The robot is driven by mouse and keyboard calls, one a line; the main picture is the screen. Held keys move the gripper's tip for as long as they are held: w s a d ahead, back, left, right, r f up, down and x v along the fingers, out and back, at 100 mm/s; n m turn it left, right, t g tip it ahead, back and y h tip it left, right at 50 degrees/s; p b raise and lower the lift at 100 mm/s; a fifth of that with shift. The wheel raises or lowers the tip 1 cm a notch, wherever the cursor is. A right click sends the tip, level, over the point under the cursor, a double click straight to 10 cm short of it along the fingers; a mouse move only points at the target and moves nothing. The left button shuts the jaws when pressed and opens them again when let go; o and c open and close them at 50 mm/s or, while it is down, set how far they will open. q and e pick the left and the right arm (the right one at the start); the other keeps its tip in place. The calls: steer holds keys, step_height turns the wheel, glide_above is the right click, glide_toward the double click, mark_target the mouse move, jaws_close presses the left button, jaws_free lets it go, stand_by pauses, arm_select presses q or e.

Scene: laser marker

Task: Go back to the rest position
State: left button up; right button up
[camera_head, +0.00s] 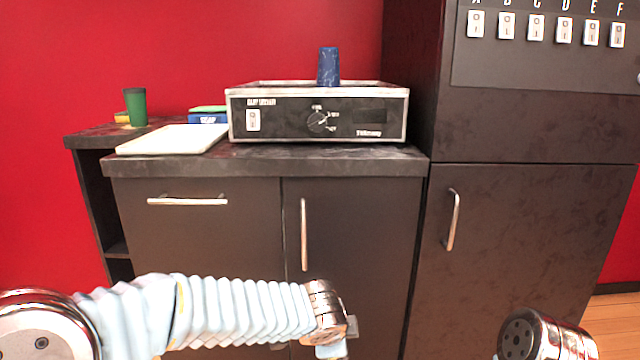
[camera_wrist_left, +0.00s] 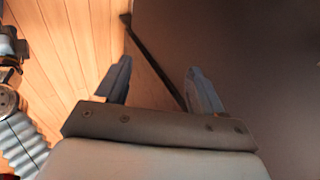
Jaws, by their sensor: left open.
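My left arm (camera_head: 230,308) comes in from the left across the bottom of the head view, in front of the dark cabinet. Its gripper is below the head view's edge. The left wrist view shows the left gripper (camera_wrist_left: 158,88) with its two fingers apart and nothing between them. Wooden floor and a dark flat surface lie beyond the fingers. My right arm (camera_head: 545,338) shows only as a metal joint at the bottom right of the head view. The right gripper is out of view.
The dark counter (camera_head: 270,163) carries a box-shaped device (camera_head: 285,120) with a blue cup (camera_head: 328,67) on top, a white board (camera_head: 172,139), a green cup (camera_head: 135,107) and a blue box (camera_head: 208,117). A tall cabinet (camera_head: 530,230) with switches (camera_head: 535,27) stands at right.

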arm_select(q)
steer(key=s+a+f+n+g+h+p, duration=0.1)
steer(key=s+a+f+n+g, duration=0.3)
steer(key=f, duration=0.6)
steer(key=s+a+f+n+g+h+p, duration=0.1)
steer(key=s+a+f+n, duration=0.3)
steer(key=f, duration=0.7)
steer(key=s+a+f+n+p, duration=0.2)
steer(key=s+a+f+n, duration=0.5)
steer(key=s+n, duration=0.5)
step_height(320, 180, down, 3)
steer(key=shift+s+r+g, duration=0.15)
steer(key=shift+s+g, duration=0.1)
steer(key=shift+g, duration=0.15)
steer(key=shift+w, duration=0.1)
steer(key=shift+c, duration=0.2)
